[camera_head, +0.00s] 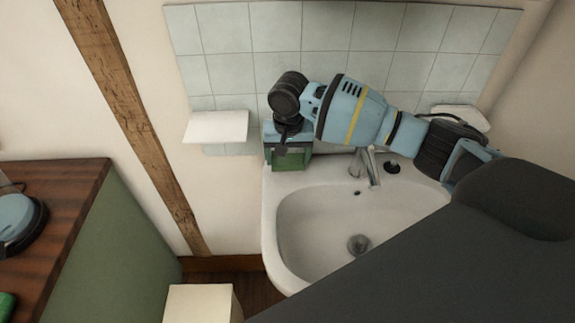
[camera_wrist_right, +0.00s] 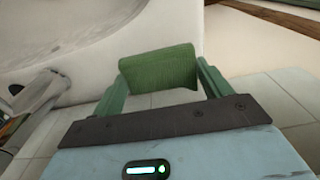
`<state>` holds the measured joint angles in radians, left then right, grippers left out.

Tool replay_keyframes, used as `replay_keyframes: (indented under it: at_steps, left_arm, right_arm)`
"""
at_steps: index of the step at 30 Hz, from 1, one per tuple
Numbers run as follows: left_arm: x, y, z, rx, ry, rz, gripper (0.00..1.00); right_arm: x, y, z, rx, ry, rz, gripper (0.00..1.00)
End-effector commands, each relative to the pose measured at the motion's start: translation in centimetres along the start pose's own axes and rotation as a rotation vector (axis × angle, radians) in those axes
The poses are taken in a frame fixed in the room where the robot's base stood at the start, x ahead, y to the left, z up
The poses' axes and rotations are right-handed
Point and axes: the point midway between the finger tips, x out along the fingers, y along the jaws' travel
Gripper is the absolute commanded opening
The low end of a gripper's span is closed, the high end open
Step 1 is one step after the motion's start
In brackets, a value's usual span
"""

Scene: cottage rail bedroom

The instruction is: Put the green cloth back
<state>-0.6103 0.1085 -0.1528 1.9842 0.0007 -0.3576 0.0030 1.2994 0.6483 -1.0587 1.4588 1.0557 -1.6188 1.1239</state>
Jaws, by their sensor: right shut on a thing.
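The green cloth (camera_wrist_right: 160,70) is a small folded-looking piece between the two fingers of my right gripper (camera_wrist_right: 158,84) in the right wrist view. In the head view my right arm reaches across the sink from the right. There the right gripper (camera_head: 288,155) points down at the sink's back left corner, shut on the green cloth (camera_head: 290,163). I cannot tell whether the cloth touches the rim. My left gripper is not in view.
The white sink (camera_head: 275,235) has a tap (camera_head: 372,167) at its back. A small white wall shelf (camera_head: 215,126) is left of the gripper. A green cabinet with a wooden top (camera_head: 65,200) stands at left, and a pale box-like thing (camera_head: 200,303) stands below.

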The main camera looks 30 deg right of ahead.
Motion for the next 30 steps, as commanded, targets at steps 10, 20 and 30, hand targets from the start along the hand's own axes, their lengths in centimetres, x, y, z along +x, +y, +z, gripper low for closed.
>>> replay_keyframes:
  at_steps: [10, 20, 30]
  left_arm:
    - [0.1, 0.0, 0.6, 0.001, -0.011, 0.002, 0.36]
    - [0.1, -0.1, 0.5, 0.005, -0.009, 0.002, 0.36]
    - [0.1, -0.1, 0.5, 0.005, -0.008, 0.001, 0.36]
  right_arm:
    - [3.5, 0.1, 0.5, -0.001, -0.002, 0.002, 0.41]
    - [3.7, 0.1, 0.5, -0.001, -0.002, 0.002, 0.87]
    - [3.7, 0.1, 0.5, -0.001, -0.002, 0.003, 0.99]
